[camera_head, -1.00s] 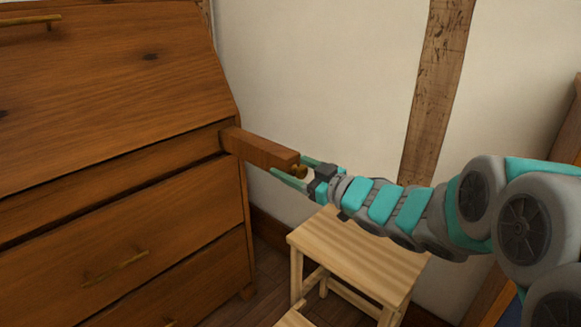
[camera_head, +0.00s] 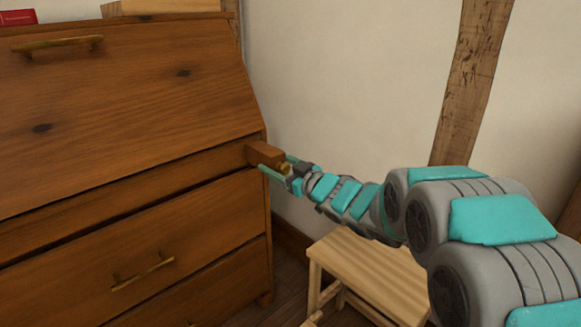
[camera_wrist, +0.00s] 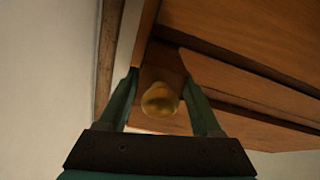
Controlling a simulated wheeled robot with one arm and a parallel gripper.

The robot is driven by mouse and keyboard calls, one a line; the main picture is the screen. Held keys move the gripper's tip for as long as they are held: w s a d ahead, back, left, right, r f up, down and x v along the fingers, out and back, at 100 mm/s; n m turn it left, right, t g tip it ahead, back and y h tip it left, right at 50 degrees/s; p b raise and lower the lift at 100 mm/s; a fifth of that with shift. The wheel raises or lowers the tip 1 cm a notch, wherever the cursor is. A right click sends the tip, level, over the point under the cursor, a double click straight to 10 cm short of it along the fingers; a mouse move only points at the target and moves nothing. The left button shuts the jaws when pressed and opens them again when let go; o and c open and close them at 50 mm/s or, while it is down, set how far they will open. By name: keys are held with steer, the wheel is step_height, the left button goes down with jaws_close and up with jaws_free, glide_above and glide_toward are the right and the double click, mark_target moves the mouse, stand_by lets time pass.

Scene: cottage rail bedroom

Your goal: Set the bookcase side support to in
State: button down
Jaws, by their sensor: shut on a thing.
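The side support (camera_head: 264,153) is a brown wooden bar with a brass knob (camera_head: 284,168) on its end. Only a short stub of it stands out from the right front edge of the wooden bookcase (camera_head: 120,110), below the slanted front. My gripper (camera_head: 275,167) is at the stub's end, with one finger on each side of it. In the wrist view, the knob (camera_wrist: 160,100) sits between my two fingers (camera_wrist: 160,92), which are shut on the support's end (camera_wrist: 163,67). The part of the support inside the bookcase is hidden.
A light wooden step stool (camera_head: 370,270) stands on the floor below my arm. The pale wall (camera_head: 360,80) with a timber post (camera_head: 472,80) is behind. A red book (camera_head: 17,17) and a light wooden object (camera_head: 165,7) are on top of the bookcase.

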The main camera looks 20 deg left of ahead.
mark_target(287, 170)
steer(key=shift+w+a, duration=0.3)
steer(key=shift+a, duration=0.35)
steer(key=shift+c, duration=2.2)
jaws_free()
steer(key=shift+d, duration=0.15)
steer(key=shift+v, duration=3.85)
steer(key=shift+s, duration=0.1)
